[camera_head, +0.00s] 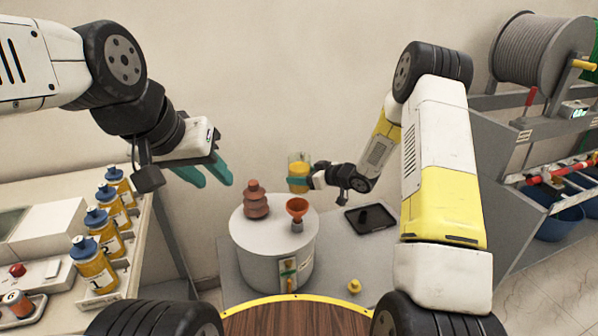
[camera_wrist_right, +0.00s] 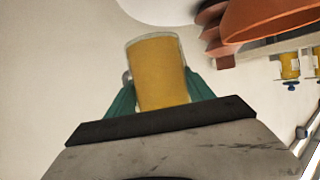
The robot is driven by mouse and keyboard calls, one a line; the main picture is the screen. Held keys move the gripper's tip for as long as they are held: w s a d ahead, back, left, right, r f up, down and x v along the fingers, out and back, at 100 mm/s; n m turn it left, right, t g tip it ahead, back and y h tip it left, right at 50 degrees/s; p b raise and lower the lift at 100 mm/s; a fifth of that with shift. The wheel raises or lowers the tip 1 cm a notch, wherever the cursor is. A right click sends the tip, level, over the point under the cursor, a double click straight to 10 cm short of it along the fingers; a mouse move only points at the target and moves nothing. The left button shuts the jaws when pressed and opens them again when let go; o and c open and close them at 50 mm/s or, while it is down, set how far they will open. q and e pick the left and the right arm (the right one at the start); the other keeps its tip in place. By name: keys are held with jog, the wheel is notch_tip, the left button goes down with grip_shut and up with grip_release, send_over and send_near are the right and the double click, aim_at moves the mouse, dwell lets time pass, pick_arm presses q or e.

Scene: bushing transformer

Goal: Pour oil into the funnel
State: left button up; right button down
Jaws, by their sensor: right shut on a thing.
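My right gripper (camera_head: 299,184) is shut on a clear beaker of yellow oil (camera_head: 299,168). It holds the beaker in the air beyond and above the grey transformer tank (camera_head: 262,250). In the right wrist view the oil beaker (camera_wrist_right: 159,75) sits between the green fingers, with oil up near its rim. The orange funnel (camera_head: 297,207) stands on the right part of the tank top, close below the beaker. The funnel (camera_wrist_right: 270,20) also shows at the upper right of the right wrist view. My left gripper (camera_head: 210,180) is open and empty, left of the tank.
A brown ribbed bushing (camera_head: 256,200) stands on the tank left of the funnel. Several numbered oil bottles (camera_head: 94,262) stand on the left bench. A black tray (camera_head: 371,218) lies right of the tank, and a small yellow part (camera_head: 354,286) is in front of it.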

jog(key=shift+w+f+n+g+y, duration=0.2)
jog(key=shift+f+n+g+y, duration=0.3)
jog(key=shift+f+n, duration=0.3)
jog(key=n+t, duration=0.1)
jog(key=s+n+t+y, duration=0.1)
jog(key=t, duration=0.1)
jog(key=shift+s+f+n, duration=0.2)
jog(key=shift+f+n, duration=0.2)
jog(key=shift+s+a+r+n+t+y, duration=0.1)
jog(key=shift+s+r+n+t+y, duration=0.3)
jog(key=shift+r+n, duration=0.25)
jog(key=shift+s+r+n+t+y, duration=0.3)
jog(key=shift+r+n+t, duration=0.1)
jog(key=shift+r+n, duration=0.2)
jog(key=shift+w+r+n+y, duration=0.1)
jog(key=shift+r+n+y, duration=0.8)
jog(key=shift+n, duration=0.45)
dwell(3.9)
